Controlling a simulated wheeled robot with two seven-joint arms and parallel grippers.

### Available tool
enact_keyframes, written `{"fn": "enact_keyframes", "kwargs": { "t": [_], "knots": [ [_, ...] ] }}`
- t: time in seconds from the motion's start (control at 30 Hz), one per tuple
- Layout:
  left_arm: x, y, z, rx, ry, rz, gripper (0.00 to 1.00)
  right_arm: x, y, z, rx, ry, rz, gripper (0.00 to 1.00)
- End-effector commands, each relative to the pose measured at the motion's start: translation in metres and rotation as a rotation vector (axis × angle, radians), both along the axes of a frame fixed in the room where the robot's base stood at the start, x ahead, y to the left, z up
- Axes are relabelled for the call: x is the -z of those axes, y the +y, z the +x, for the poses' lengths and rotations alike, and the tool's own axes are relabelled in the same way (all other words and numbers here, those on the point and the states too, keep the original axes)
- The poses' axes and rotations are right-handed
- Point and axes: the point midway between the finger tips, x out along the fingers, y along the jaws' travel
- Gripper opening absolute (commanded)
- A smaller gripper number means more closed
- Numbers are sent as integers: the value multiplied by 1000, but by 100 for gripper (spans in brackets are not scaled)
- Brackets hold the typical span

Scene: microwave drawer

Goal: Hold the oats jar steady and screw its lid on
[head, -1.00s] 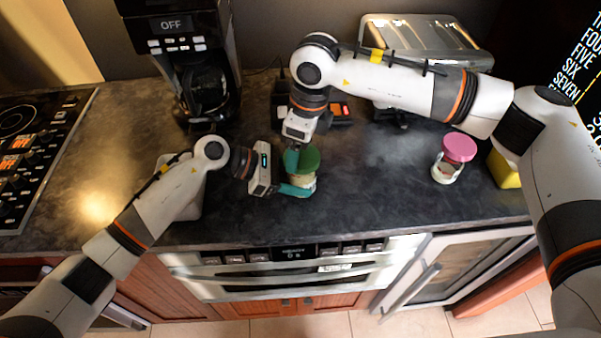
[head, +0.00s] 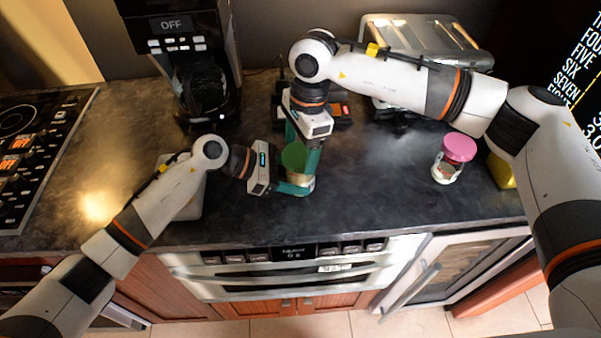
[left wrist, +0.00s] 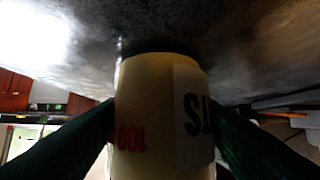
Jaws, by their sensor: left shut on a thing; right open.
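The oats jar (head: 300,181) stands on the dark counter with its green lid (head: 295,157) on top. In the left wrist view the jar (left wrist: 160,115) fills the middle, pale with part of a printed label. My left gripper (head: 298,186) is shut on the jar's body from the left, a finger on each side. My right gripper (head: 303,155) points down from above at the lid, its teal fingers open around or beside it. Whether the fingers touch the lid and whether the lid is seated cannot be told.
A second jar (head: 446,172) with a pink lid (head: 459,147) stands to the right, near a yellow object (head: 501,171). A coffee maker (head: 190,65) and a toaster (head: 425,42) stand behind. Bare counter (head: 375,190) lies right of the oats jar.

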Motion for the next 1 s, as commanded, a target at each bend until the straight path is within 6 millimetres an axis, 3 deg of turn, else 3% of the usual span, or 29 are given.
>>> {"fn": "enact_keyframes", "kwargs": {
  "t": [1.0],
  "knots": [
    [0, 0, 0, 0, 0, 0, 14, 0, 0, 0, -854, 0, 0, 78]
  ]
}}
